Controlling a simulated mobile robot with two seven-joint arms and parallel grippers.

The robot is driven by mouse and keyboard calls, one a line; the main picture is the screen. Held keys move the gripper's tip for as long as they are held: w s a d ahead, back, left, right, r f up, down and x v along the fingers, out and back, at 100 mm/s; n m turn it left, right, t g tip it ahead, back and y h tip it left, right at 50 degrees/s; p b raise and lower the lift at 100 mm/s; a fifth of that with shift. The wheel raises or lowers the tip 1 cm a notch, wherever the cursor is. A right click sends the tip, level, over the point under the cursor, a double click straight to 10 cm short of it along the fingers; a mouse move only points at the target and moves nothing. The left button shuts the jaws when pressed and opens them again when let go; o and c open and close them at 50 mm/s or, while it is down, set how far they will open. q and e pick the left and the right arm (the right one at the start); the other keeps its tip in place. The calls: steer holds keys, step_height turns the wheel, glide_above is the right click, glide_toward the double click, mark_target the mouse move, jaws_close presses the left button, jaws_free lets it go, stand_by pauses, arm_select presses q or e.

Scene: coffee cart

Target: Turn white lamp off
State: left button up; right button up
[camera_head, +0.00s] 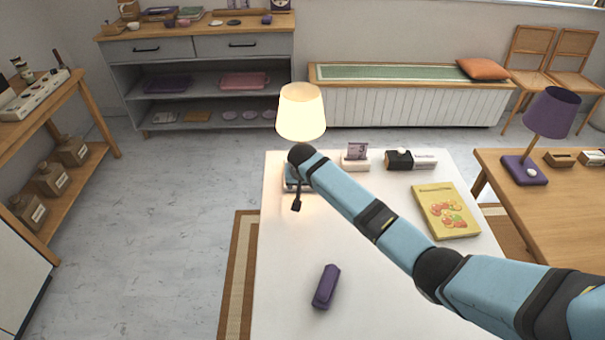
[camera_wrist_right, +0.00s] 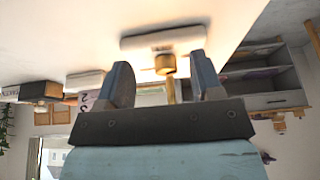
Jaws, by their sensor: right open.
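The white lamp's cream shade (camera_head: 301,112) glows warm at the far left end of the white table. Its pole is mostly hidden behind my right arm in the head view. The right wrist view is upside down and shows the lamp's white base (camera_wrist_right: 145,41), with a gold-brown round part (camera_wrist_right: 166,64) and a thin pole (camera_wrist_right: 171,90). My right gripper (camera_wrist_right: 163,76) is open, its fingers apart on either side of that part in the picture; I cannot tell whether they touch it. In the head view its fingertips are hidden. My left gripper is not in view.
On the white table (camera_head: 290,260) lie a purple case (camera_head: 326,287), a yellow book (camera_head: 445,211), a small card holder (camera_head: 356,157) and a black-and-white box (camera_head: 410,160). A purple lamp (camera_head: 553,113) stands on the wooden table at right. The table's near left is clear.

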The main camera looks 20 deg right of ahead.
steer(key=w, duration=0.1)
steer(key=w+d, duration=0.1)
steer(key=w, duration=0.3)
steer(key=shift+w+d+b, duration=0.15)
steer(key=shift+d+b, duration=0.1)
steer(key=shift+b, duration=0.1)
steer(key=shift+x, duration=1.05)
steer(key=shift+w+d+f, duration=0.1)
steer(key=shift+w+f, duration=0.2)
steer(key=shift+f, duration=0.2)
